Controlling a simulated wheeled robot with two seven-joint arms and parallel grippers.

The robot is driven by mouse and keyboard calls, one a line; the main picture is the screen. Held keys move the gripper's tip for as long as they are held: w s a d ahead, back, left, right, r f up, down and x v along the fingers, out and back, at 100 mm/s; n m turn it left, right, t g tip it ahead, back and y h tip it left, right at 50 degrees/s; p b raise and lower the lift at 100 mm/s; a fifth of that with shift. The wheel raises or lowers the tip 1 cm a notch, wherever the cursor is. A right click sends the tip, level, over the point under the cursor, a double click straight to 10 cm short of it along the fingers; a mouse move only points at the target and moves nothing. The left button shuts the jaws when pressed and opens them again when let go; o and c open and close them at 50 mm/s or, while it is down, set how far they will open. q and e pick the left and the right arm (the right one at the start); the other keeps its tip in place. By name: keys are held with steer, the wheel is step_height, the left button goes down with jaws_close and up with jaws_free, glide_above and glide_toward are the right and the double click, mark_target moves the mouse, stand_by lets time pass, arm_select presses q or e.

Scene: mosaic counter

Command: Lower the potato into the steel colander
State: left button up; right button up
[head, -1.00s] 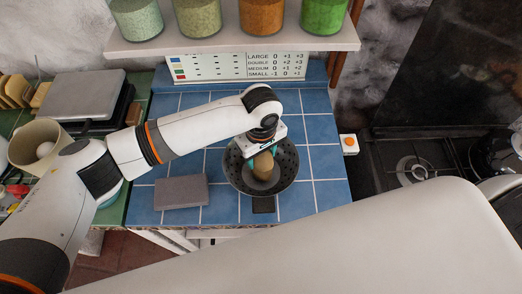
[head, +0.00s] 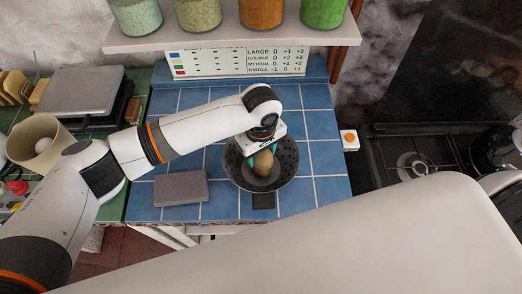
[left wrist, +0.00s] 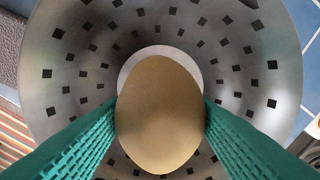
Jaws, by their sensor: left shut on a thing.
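The brown potato (head: 263,162) is between the fingers of my left gripper (head: 262,158), which is shut on it. In the left wrist view the potato (left wrist: 160,115) sits between the two green fingers. The dark steel colander (head: 287,163) stands on the blue tiled counter below the gripper. In the left wrist view the perforated colander wall (left wrist: 85,45) surrounds the potato on all visible sides. The potato is over the colander's middle; whether it touches the bottom I cannot tell. My right gripper is not in view.
A grey block (head: 181,188) lies on the tiles left of the colander. A shelf with several jars (head: 262,14) hangs above the back. A gas stove (head: 412,165) is at the right. A beige pot (head: 38,147) stands at the left.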

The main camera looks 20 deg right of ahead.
arm_select(q)
steer(key=o, duration=1.1)
steer(key=shift+o, duration=0.2)
step_height(320, 180, up, 12)
steer(key=b, duration=0.2)
